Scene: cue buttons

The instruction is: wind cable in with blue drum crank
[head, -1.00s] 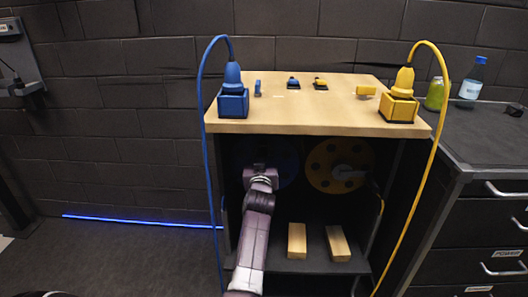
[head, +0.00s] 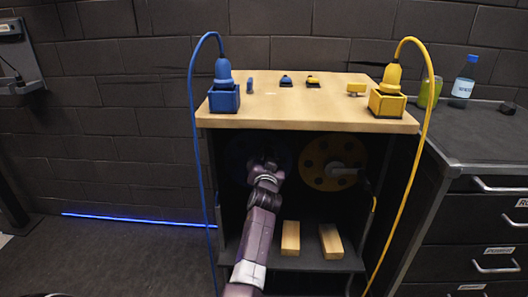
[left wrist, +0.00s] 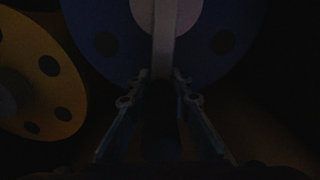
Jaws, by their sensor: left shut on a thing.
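The blue drum (head: 238,153) sits in the dark bay under the wooden top, mostly hidden behind my left arm. It also shows in the left wrist view (left wrist: 100,42) with a pale hub. My left gripper (head: 266,160) is in front of this drum. In the left wrist view its fingers (left wrist: 162,75) are shut on the grey crank (left wrist: 163,45) of the blue drum. The blue cable (head: 193,130) arches from the blue plug (head: 223,72) and hangs down the cabinet's left side. My right gripper is not in view.
The yellow drum (head: 317,164) with its grey crank is close on the right. Two wooden blocks (head: 290,238) (head: 331,241) lie on the shelf below. The yellow cable (head: 412,190) hangs at the right. A dark drawer counter (head: 480,150) stands beside the cabinet.

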